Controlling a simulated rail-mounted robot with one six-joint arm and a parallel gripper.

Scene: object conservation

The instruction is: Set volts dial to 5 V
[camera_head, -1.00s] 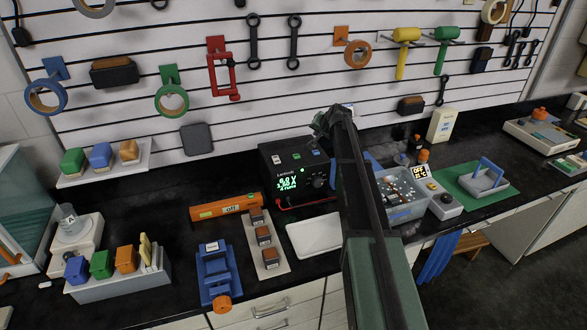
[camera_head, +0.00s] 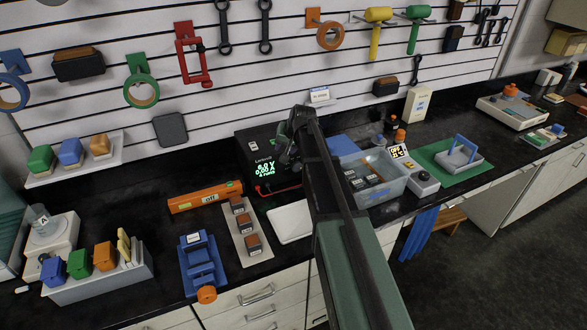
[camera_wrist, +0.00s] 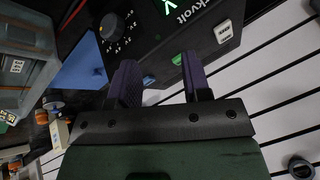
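The black Larkvolt power supply (camera_head: 256,150) stands against the slatted wall with its green readout lit. The top line appears to show about 6 V; the digits are blurred. In the wrist view its panel is seen turned over, with the black volts dial (camera_wrist: 111,27) and its tick marks at upper left. My gripper (camera_head: 291,158) is at the right of the panel in the head view and hides the dial there. In the wrist view my gripper (camera_wrist: 160,72) has its two dark fingers apart and empty. The dial lies outside them, left of the left finger.
A clear bin (camera_head: 388,186) and a white device with a lit display (camera_head: 409,166) stand right of my arm. A white tray (camera_head: 290,222) lies in front of the supply. Red leads (camera_head: 278,190) run along the supply's front.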

